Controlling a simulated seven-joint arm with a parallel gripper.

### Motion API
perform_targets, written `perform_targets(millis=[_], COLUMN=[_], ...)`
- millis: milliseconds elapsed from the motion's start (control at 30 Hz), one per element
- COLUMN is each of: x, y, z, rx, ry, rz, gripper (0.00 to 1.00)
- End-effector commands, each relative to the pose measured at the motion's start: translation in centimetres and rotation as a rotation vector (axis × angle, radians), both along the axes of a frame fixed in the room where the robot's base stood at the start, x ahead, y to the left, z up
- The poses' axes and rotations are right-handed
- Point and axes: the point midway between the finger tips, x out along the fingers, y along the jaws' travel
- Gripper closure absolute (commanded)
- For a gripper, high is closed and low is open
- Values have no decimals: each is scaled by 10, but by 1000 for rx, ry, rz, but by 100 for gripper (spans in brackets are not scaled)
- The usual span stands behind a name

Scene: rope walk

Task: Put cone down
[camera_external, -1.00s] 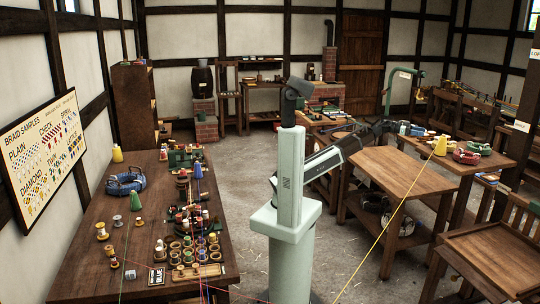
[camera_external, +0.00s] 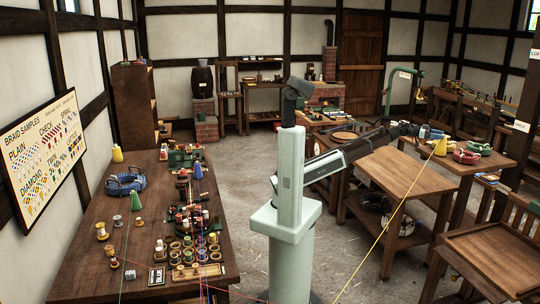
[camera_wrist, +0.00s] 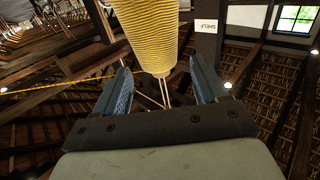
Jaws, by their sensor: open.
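A yellow cone (camera_external: 441,146) stands upright on the right-hand table, with a yellow thread running from it down to the lower left. My gripper (camera_external: 424,131) is small in the outside view, just left of this cone. In the wrist view a ribbed yellow cone (camera_wrist: 150,35) fills the top middle, narrow end toward me. My gripper's two blue fingers (camera_wrist: 158,68) are spread apart on either side of that narrow end, with visible gaps and no grip on it. The cone's wide end is cut off by the frame.
Red coils (camera_external: 466,156) and a green coil (camera_external: 480,147) lie beside the cone. A lower wooden bench (camera_external: 395,172) has a clear top. The left workbench (camera_external: 75,255) holds many spools, plus green (camera_external: 136,201) and blue (camera_external: 198,171) cones. A label (camera_wrist: 248,17) is inverted in the wrist view.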

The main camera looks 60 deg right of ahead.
Motion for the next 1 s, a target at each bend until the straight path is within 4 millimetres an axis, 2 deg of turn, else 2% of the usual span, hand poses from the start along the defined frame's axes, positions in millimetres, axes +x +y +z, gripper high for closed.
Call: perform_targets(millis=[100, 200, 433, 1000], x=[-19, -27, -28, -28], y=[-2, -2, -1, -1], z=[0, 0, -1, -1], rx=[0, 0, 0, 0], ry=[-1, -1, -1, -1], rz=[-2, -1, 0, -1], gripper=[28, 28, 28, 81])
